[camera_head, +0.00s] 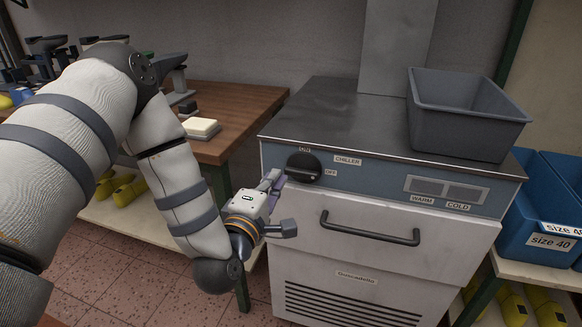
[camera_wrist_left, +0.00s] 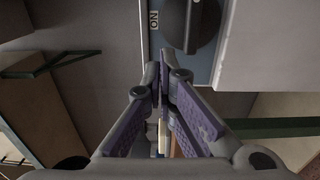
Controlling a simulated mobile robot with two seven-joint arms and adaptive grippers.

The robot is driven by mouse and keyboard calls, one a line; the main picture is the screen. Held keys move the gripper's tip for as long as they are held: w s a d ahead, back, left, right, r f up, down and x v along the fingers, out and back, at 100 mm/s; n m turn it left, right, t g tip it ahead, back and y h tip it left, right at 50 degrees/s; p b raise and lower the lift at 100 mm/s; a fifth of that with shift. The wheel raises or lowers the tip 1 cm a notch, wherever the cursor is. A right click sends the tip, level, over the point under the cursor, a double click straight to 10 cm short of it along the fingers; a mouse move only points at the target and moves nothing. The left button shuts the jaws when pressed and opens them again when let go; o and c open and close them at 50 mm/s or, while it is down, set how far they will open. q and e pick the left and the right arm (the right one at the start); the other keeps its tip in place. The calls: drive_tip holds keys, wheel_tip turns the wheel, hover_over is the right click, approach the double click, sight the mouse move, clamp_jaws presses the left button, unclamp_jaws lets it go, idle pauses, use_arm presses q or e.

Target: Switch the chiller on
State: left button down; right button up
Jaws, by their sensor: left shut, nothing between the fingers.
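The chiller (camera_head: 360,240) is a pale cabinet with a blue-grey front panel and a dark metal top. Its black round knob (camera_head: 304,167) sits at the panel's left end, with an ON label above and an OFF label at its right. The knob's bar seems to point toward OFF. The knob also shows at the top of the left wrist view (camera_wrist_left: 192,25), beside the ON label (camera_wrist_left: 153,20). My left gripper (camera_head: 275,181) is shut and empty, just left of and below the knob; contact cannot be told. My right gripper is out of view.
A grey bin (camera_head: 465,115) stands on the chiller's top at the right. WARM and COLD windows (camera_head: 445,189) look grey. A drawer handle (camera_head: 370,232) sticks out below the panel. A wooden bench (camera_head: 235,115) is behind left; blue crates (camera_head: 550,215) stand right.

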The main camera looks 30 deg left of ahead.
sight(292, 157)
use_arm(q)
drive_tip(key=b+x, duration=0.1)
drive_tip(key=x, duration=0.7)
drive_tip(key=shift+d+f+b, duration=0.1)
drive_tip(key=shift+f+b, duration=0.1)
drive_tip(key=shift+b, duration=0.2)
drive_tip(key=shift+w+r, duration=0.1)
drive_tip(key=shift+w, duration=0.45)
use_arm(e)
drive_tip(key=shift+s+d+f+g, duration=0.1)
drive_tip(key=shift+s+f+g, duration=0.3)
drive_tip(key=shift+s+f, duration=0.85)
use_arm(q)
drive_tip(key=shift+f, duration=0.7)
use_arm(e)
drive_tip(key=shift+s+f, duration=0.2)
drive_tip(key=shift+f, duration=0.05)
use_arm(q)
drive_tip(key=shift+f+b, duration=0.1)
drive_tip(key=shift+b, duration=0.2)
